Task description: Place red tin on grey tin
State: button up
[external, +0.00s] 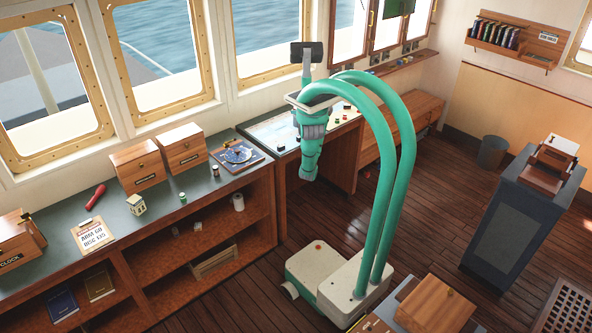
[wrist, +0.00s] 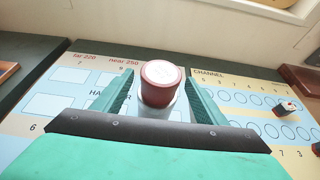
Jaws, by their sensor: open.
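The red tin (wrist: 162,84) stands upright between the fingers of my gripper (wrist: 158,80) in the wrist view. The jaws are open, with one green finger on each side of the tin. A pale grey rounded surface (wrist: 170,106) shows just below and around the red tin's lower end; it looks like the grey tin under it, but most of it is hidden. Whether the fingers touch the red tin I cannot tell. In the external view my gripper and both tins cannot be made out clearly behind my arm.
A printed chart (wrist: 85,95) covers the desk under my gripper. A small red, white and black piece (wrist: 287,108) lies at the right. The wall rises behind the desk. In the external view, a long counter (external: 215,190) with wooden boxes (external: 136,165) runs to the left.

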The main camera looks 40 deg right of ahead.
jog(key=v, duration=1.2)
jog(key=shift+r, duration=0.15)
